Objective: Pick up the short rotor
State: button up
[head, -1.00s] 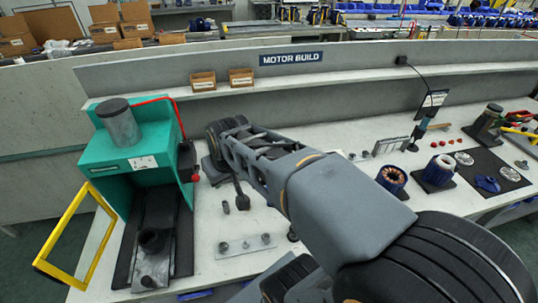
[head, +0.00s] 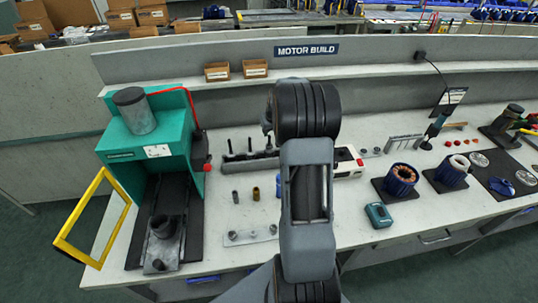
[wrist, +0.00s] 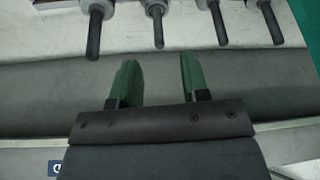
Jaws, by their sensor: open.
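My gripper (wrist: 154,65) shows in the wrist view with two green fingers apart and nothing between them. Several dark shafts with grey collars (wrist: 95,30) line the top of that view, beyond the fingertips and apart from them. In the head view, upright dark rods (head: 249,145) stand in a grey rack (head: 240,164) behind my arm. I cannot tell which shaft is the short rotor. My gripper is not clearly visible in the head view.
A teal press (head: 150,140) with a yellow frame (head: 88,215) stands at left. Small cylinders (head: 256,193) and a pinned plate (head: 250,235) lie in front of the rack. A white device (head: 347,163) and teal box (head: 378,215) are at right. A shelf (head: 220,82) runs behind.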

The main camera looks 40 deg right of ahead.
aim_at(269, 138)
jog(key=shift+b+x, duration=1.05)
jog(key=shift+x, duration=3.15)
jog(key=shift+w+r, duration=0.1)
grip_shut()
jog(key=shift+r, duration=0.1)
